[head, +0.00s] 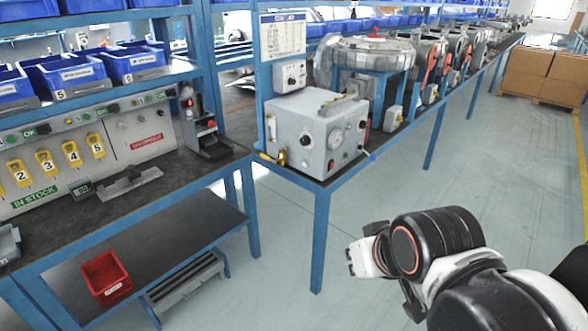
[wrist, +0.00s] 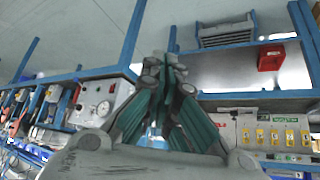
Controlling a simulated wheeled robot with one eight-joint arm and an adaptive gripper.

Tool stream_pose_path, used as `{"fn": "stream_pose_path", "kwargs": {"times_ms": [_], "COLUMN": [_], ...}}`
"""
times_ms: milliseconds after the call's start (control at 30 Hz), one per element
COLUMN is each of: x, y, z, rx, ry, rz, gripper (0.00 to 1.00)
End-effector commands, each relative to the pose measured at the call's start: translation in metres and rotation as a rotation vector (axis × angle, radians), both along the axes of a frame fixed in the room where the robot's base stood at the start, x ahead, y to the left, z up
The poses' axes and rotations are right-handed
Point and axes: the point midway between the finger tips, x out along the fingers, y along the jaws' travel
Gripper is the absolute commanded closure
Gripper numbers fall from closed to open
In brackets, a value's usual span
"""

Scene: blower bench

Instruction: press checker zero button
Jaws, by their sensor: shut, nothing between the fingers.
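Several devices could be the checker, and I cannot tell which. A grey box (head: 315,134) with a round gauge, black knobs and a small red button stands on the bench corner. A black stand device (head: 204,128) with a red button stands on the left bench. A small digital display (head: 82,189) lies by a grey metal fixture (head: 130,183). No zero label is readable. My gripper (head: 354,261) is over the floor aisle, right of and apart from the benches. In the wrist view its fingers (wrist: 166,68) are shut and empty. The grey box (wrist: 100,104) shows there too.
The left bench has a panel (head: 85,155) with yellow numbered tags. A red bin (head: 105,277) and a grey step (head: 184,288) are below it. Blue bins (head: 134,64) line the shelf above. Blue bench legs (head: 320,240) border the clear aisle. Cardboard boxes (head: 545,75) stand far right.

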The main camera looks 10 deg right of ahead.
Motion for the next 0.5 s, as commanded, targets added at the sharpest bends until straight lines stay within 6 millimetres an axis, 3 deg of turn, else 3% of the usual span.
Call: {"fn": "stream_pose_path", "kwargs": {"times_ms": [300, 367, 500], "x": [0.004, 0.011, 0.045], "y": [-0.001, -0.003, -0.013], "z": [0.002, 0.006, 0.021], "rx": [-0.005, -0.015, -0.066], "ry": [-0.004, -0.011, -0.045], "rz": [-0.001, -0.003, -0.012], "gripper": [1.00, 1.00, 1.00]}}
